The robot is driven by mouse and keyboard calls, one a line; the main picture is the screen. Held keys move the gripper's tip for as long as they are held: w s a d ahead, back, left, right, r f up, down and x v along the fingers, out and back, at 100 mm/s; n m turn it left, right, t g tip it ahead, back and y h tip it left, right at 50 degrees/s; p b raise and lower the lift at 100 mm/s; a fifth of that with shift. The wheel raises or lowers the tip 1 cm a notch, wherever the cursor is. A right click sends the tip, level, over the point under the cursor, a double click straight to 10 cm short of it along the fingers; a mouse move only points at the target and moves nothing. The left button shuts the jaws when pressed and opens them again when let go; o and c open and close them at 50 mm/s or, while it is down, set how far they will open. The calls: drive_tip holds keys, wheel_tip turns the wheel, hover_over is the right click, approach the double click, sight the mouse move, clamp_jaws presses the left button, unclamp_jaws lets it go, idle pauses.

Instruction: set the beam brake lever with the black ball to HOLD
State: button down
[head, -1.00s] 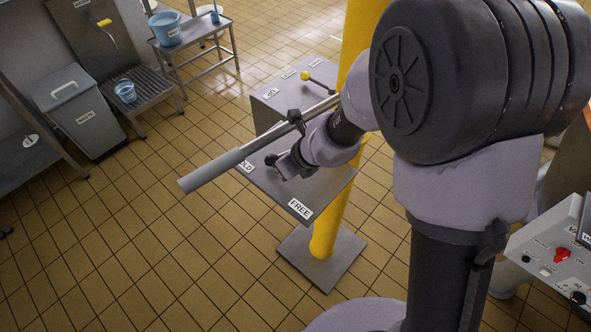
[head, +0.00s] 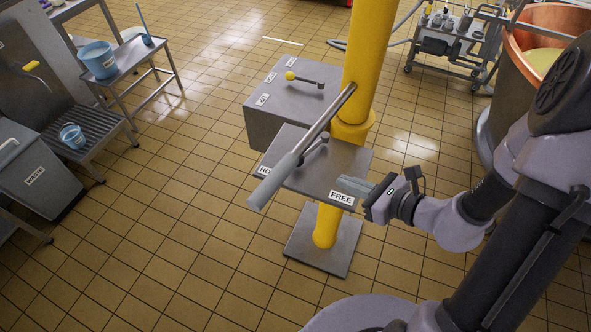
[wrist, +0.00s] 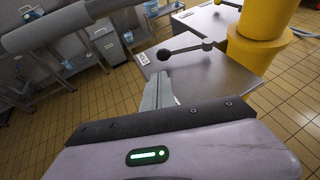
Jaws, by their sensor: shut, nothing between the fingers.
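The brake lever's black ball (wrist: 164,54) shows in the wrist view, its arm running from a hub on a grey plate (head: 318,165). The lever (wrist: 188,49) points toward a label at the plate's edge, which appears to read HOLD (wrist: 143,58). In the head view the lever (head: 316,146) is partly hidden by the long grey bar, and the HOLD label (head: 264,171) is partly covered too. The FREE label (head: 341,197) is at the plate's front edge. My gripper (head: 345,186) is shut and empty, near FREE and apart from the ball.
The long grey bar (head: 280,175) slants above the plate from the yellow post (head: 365,50). Behind stands a grey box (head: 262,125) with a yellow-ball lever (head: 291,76). A copper vat (head: 517,45) is at right.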

sight(302, 162)
drive_tip(key=x, duration=0.4)
drive_tip(key=b+x, duration=0.1)
drive_tip(key=x, duration=0.4)
drive_tip(key=w+b+x, duration=0.1)
drive_tip(key=x, duration=0.3)
drive_tip(key=shift+w+d+f, duration=0.15)
drive_tip(key=shift+d, duration=0.05)
drive_tip(key=a, duration=0.1)
drive_tip(key=w+a+b, duration=0.1)
drive_tip(key=a, duration=0.1)
drive_tip(key=shift+w+a, duration=0.1)
drive_tip(key=shift+w, duration=0.2)
